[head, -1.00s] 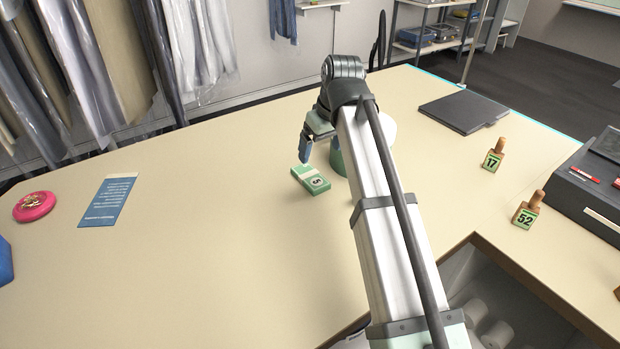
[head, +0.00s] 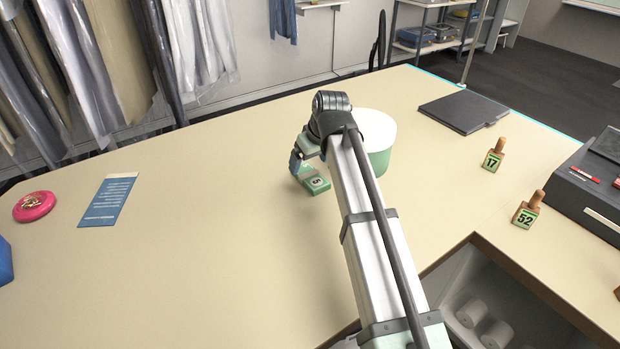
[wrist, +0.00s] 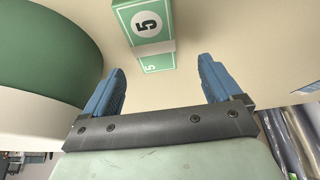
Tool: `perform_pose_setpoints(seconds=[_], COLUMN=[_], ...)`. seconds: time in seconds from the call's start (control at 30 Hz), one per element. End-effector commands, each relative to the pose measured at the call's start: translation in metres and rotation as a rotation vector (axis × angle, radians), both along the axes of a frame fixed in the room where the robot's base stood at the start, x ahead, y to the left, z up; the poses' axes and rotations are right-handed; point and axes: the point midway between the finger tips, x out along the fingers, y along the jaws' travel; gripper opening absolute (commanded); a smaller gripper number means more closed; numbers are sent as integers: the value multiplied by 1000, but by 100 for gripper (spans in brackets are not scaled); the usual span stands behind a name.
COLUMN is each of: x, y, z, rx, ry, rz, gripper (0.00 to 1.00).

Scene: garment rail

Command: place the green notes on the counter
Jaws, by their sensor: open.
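The green notes (head: 317,185) are a banded stack marked 5, lying on the beige counter (head: 200,260) near its middle. My arm partly hides them in the head view. In the wrist view the green notes (wrist: 148,24) are at the top, just beyond the fingertips and between their lines. My gripper (wrist: 160,78) is open and empty, with its two blue fingers apart.
A green and white round container (head: 378,145) stands just right of the notes. Number stamps 17 (head: 492,158) and 52 (head: 526,214), a dark flat pad (head: 464,111), a blue card (head: 107,202) and a pink dish (head: 35,206) lie farther off.

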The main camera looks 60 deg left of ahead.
Motion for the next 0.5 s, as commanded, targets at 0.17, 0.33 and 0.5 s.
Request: perform_pose_setpoints(seconds=[0.17,0.33,0.5], x=[2,6,7], y=[1,4,12], z=[-11,-31,-48], rx=[-1,-2,-1], ry=[1,1,1], rz=[0,0,1], gripper=[92,92,92])
